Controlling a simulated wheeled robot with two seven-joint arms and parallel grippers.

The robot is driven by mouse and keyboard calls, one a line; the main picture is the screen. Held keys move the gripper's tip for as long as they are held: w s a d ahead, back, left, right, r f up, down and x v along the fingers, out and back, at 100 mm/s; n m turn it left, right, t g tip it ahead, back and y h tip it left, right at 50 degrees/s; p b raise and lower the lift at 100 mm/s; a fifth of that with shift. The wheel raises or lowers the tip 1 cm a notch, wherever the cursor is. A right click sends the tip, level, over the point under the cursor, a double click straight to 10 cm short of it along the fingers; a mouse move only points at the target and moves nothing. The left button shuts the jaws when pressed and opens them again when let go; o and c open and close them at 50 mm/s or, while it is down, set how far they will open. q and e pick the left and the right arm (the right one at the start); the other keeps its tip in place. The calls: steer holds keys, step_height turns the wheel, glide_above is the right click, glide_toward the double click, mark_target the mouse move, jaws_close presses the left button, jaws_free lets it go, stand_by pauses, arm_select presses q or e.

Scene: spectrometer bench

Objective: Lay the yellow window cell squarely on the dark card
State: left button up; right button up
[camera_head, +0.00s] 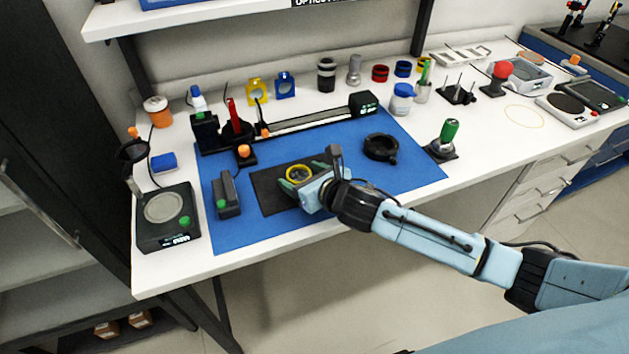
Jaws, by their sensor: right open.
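The yellow window cell (299,172) shows as a yellow ring over the dark card (265,196). It looks flat, but the gripper hides part of it, so I cannot tell how squarely it sits or whether it fully touches the card. My right gripper (303,175) is open, low over the card, with one finger on each side of the cell. The gripper body and wrist hide the card's right part. My left gripper is not in view.
The card lies on a blue mat (243,236). A dark grey block (227,195) stands left of it, and a black ring (381,147) lies to the right. A rail (310,120) runs behind. The mat's front is clear.

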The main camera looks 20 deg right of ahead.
steer(key=p+v, duration=0.1)
steer(key=v, duration=1.1)
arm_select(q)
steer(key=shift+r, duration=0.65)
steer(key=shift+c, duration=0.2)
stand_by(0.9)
